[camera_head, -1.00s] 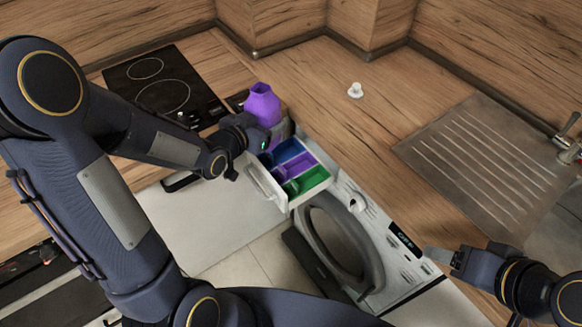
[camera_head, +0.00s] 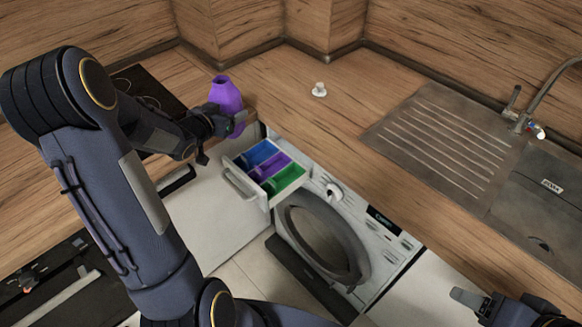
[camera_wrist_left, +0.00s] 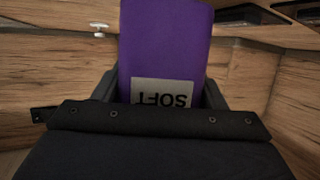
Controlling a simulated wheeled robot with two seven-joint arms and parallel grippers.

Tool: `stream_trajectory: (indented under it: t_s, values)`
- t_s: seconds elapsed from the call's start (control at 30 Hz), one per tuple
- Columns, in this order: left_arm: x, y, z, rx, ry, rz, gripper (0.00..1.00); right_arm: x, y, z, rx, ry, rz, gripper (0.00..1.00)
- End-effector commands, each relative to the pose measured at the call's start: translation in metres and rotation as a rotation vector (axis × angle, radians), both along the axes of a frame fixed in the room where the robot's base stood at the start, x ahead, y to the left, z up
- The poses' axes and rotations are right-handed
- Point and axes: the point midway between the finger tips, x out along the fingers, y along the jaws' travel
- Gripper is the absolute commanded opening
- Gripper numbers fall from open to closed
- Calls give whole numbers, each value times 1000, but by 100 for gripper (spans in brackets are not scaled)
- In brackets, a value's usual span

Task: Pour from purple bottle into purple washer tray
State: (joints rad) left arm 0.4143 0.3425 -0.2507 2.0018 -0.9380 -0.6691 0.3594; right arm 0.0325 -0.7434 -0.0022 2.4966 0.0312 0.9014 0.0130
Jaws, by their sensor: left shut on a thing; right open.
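My left gripper (camera_head: 228,121) is shut on the purple bottle (camera_head: 227,94), near its lower part. The bottle is about upright, its open neck pointing up, beside and behind the pulled-out drawer. In the left wrist view the bottle (camera_wrist_left: 165,45) fills the space between the fingers, with an upside-down "SOFT" label. The purple washer tray (camera_head: 270,167) is the middle compartment of the drawer, between a blue compartment (camera_head: 256,154) and a green compartment (camera_head: 287,179). My right gripper (camera_head: 470,299) is open and empty at the lower right, away from the drawer.
The washing machine (camera_head: 372,262) stands under the wooden counter (camera_head: 335,130). A small white cap (camera_head: 319,90) lies on the counter. A dark hob (camera_head: 150,95) is at the left behind my left arm. A sink with ribbed drainer (camera_head: 435,135) is at the right.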

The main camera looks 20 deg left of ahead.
Motion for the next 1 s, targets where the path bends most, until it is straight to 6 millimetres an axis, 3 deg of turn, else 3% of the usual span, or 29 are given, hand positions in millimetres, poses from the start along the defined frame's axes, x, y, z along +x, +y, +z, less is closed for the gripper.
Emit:
stream_trajectory:
  t_s: [0.1, 0.47, 1.0]
  values:
    - [-2, 12, 1, 4, -2, 15, 23, 0, 0, 0, 0, 0, 0, 63]
    - [-2, 12, 1, 18, -3, 15, 23, 0, 0, -3, 0, 1, 0, 63]
    - [-1, 11, 3, 247, -3, 14, 23, 0, 0, -47, 0, 0, 0, 63]
